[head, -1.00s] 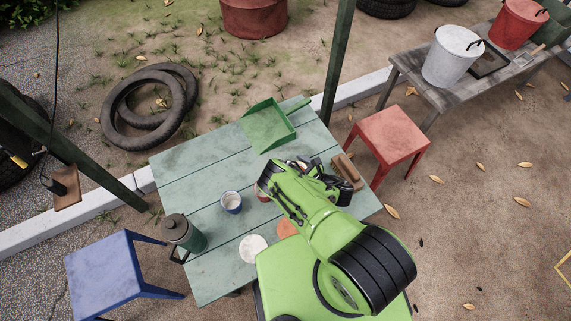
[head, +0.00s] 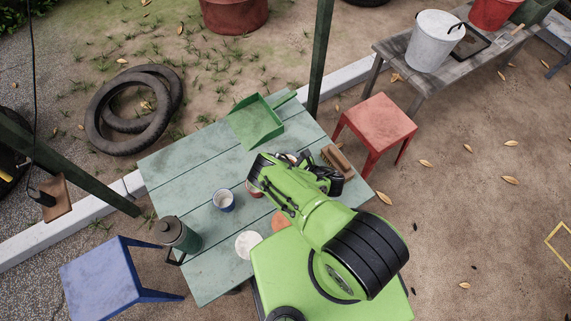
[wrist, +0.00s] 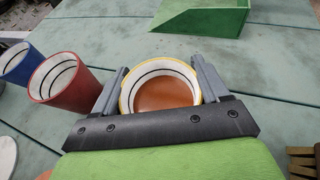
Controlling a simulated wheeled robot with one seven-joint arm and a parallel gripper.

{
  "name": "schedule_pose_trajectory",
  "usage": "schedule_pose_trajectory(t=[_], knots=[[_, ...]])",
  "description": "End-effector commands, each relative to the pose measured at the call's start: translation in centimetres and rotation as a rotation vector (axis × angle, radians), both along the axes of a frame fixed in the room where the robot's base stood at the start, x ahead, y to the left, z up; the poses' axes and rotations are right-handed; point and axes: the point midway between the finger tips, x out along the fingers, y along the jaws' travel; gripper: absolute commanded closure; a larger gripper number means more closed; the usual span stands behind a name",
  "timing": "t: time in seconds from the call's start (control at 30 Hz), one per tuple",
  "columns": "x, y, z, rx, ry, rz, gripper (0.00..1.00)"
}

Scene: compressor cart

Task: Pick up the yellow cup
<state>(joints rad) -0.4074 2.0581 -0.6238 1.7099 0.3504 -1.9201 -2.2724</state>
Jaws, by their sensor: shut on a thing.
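The yellow cup (wrist: 165,95) shows in the wrist view as a round opening with a yellow rim, a white inner wall with a dark ring, and an orange-brown inside. My gripper (wrist: 160,66) has one grey finger on each side of it and is shut on it. The cup's lower outside is hidden by the gripper. In the head view my green arm hides the cup and the fingers, above the far right part of the green table (head: 180,165). I cannot tell whether the cup is off the table.
A red cup (wrist: 66,84) and a blue cup (wrist: 24,64) stand left of the gripper. A green dustpan (head: 256,122) lies at the far edge, a brush (head: 337,160) at the right. A green canister (head: 180,235) stands at the left, a white disc (head: 248,244) near the front.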

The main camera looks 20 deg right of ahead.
Motion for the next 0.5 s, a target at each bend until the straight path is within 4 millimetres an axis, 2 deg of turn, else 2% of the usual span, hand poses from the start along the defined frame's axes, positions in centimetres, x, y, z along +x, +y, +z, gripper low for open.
schedule_pose_trajectory(t=[0.27, 0.5], knots=[[0.0, 0.0, 2.2, 0.000, -0.001, -0.001, 0.61], [0.0, 0.0, 5.3, 0.001, 0.000, 0.000, 0.61]])
